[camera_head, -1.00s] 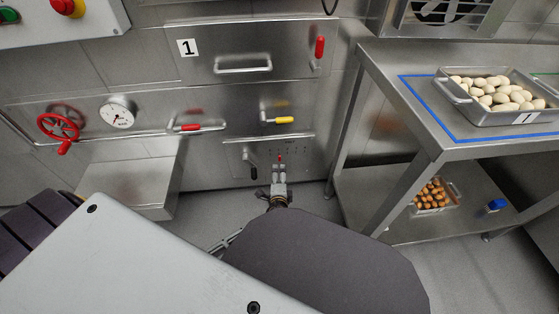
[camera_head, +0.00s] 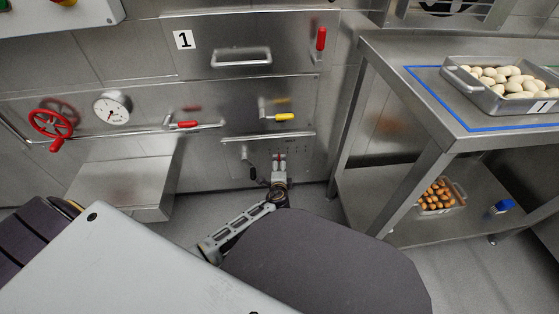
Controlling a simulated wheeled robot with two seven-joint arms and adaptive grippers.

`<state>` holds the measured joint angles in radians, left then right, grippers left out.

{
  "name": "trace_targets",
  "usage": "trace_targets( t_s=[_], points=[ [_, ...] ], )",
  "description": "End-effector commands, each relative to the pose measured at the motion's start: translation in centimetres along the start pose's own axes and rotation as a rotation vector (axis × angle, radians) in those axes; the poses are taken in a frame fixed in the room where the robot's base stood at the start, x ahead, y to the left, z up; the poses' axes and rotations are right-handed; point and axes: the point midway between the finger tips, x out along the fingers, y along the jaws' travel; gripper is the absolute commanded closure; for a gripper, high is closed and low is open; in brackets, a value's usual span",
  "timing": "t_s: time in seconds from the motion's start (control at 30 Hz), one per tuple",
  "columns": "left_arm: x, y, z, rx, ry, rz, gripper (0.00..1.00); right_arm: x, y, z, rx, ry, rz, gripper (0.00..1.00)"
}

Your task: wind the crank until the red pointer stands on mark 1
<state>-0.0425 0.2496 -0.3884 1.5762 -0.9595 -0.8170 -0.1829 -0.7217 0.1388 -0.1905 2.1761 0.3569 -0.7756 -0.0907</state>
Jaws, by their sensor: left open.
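The crank (camera_head: 252,172), with a dark handle hanging down, is on the low steel panel (camera_head: 232,170) under the yellow-handled lever. A row of small marks (camera_head: 290,142) runs along the upper part of this panel; their numbers are too small to read. My left gripper (camera_head: 279,157) is open in front of the panel, just right of the crank and apart from its handle. Its fingers point up toward the marks. The red pointer is not clearly visible; the gripper covers the area below the marks. My right gripper is not in view.
A red handwheel (camera_head: 52,120), a gauge (camera_head: 112,108), a red lever (camera_head: 187,125) and a yellow lever (camera_head: 285,117) are on the wall. A steel box (camera_head: 122,188) juts out at left. A steel table (camera_head: 400,60) with trays stands at right.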

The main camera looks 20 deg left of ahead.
Motion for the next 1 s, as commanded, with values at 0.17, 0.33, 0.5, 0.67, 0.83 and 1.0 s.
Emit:
trace_targets(
  t_s=[0.17,0.33,0.5,0.67,0.83,1.0],
  points=[
    [0.3,0.0,0.0,0.000,0.000,0.000,0.00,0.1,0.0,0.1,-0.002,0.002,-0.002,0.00],
    [0.3,-0.1,0.0,0.000,0.000,0.000,0.00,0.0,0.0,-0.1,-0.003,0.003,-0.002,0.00],
    [0.3,-0.1,0.0,0.000,0.000,-0.001,0.00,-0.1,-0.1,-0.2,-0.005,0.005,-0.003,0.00],
    [0.2,-0.1,0.0,0.000,0.000,-0.001,0.00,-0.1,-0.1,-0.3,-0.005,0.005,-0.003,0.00],
    [0.0,-0.1,0.0,0.000,0.001,0.000,0.00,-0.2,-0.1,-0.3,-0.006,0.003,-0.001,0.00],
    [-0.8,-0.1,-0.1,0.000,0.001,-0.001,0.00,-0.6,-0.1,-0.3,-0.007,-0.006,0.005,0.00]
  ],
)
